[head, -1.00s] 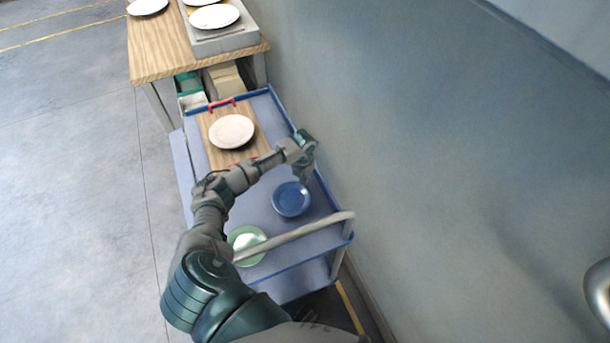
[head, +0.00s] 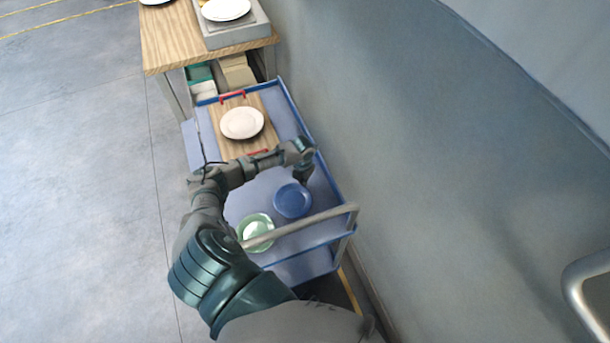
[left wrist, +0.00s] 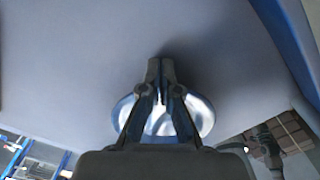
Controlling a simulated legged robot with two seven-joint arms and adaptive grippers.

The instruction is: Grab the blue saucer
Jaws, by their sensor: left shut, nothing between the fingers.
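The blue saucer (head: 292,201) lies flat on the cart's upper tray (head: 318,185), near the handle end. My left gripper (head: 306,180) points down just beyond the saucer's far right rim, very close to it. Whether it touches the rim cannot be told. In the left wrist view my left gripper (left wrist: 161,64) is shut with nothing between its fingertips. A shiny round bluish dish (left wrist: 205,116), apparently the saucer, shows behind the fingers, which hide its middle. My right gripper is not in view.
A green dish (head: 256,221) sits left of the saucer, partly behind the cart's grey handle (head: 300,226). A white plate (head: 242,123) lies on a wooden board (head: 228,144) with red handles. A wooden table (head: 166,40) stands beyond. A wall (head: 400,150) runs along the right.

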